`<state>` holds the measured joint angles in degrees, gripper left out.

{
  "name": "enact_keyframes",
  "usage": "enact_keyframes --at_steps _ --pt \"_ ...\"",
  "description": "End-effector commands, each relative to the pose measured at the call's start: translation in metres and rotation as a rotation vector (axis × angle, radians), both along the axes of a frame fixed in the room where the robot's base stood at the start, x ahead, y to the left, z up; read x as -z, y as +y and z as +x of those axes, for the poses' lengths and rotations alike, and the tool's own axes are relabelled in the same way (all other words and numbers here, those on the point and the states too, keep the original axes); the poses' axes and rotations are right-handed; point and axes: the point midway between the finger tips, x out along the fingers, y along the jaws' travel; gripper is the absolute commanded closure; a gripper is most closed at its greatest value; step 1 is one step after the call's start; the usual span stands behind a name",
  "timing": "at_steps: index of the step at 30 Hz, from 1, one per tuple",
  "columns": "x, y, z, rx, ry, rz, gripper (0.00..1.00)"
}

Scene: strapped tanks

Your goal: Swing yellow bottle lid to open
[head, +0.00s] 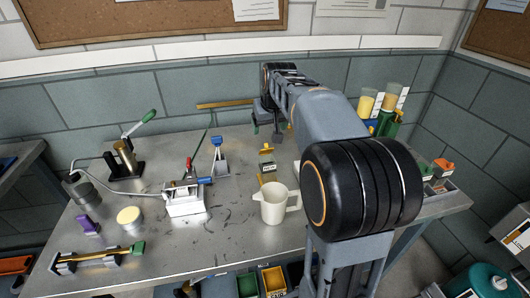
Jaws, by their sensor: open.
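A small yellow bottle (267,168) appears to stand on the metal workbench (235,235), behind the white pitcher. A small yellow cap-like piece (266,151) shows at its top. Whether this piece is the lid, and how it is hinged, is too small to tell. My gripper (266,131) is above and behind the yellow piece in the picture, pointing down with its dark fingers apart. Nothing shows between the fingers. My arm comes from the right and hides part of the bench beyond it.
A white pitcher (273,204) stands in front of the bottle. A clamp fixture (184,197) and a blue-topped stand (219,157) are to the left. Yellow-topped tubes (367,103) stand at the back right. The front middle of the bench is clear.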

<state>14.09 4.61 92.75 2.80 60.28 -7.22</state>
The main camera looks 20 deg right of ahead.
Motion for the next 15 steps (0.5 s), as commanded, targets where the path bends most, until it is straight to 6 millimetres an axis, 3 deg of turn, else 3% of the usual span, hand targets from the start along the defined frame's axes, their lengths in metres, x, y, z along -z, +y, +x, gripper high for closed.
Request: enact_keyframes --at_steps 15 --pt "0.087 -0.005 0.035 0.001 0.004 0.001 0.22"
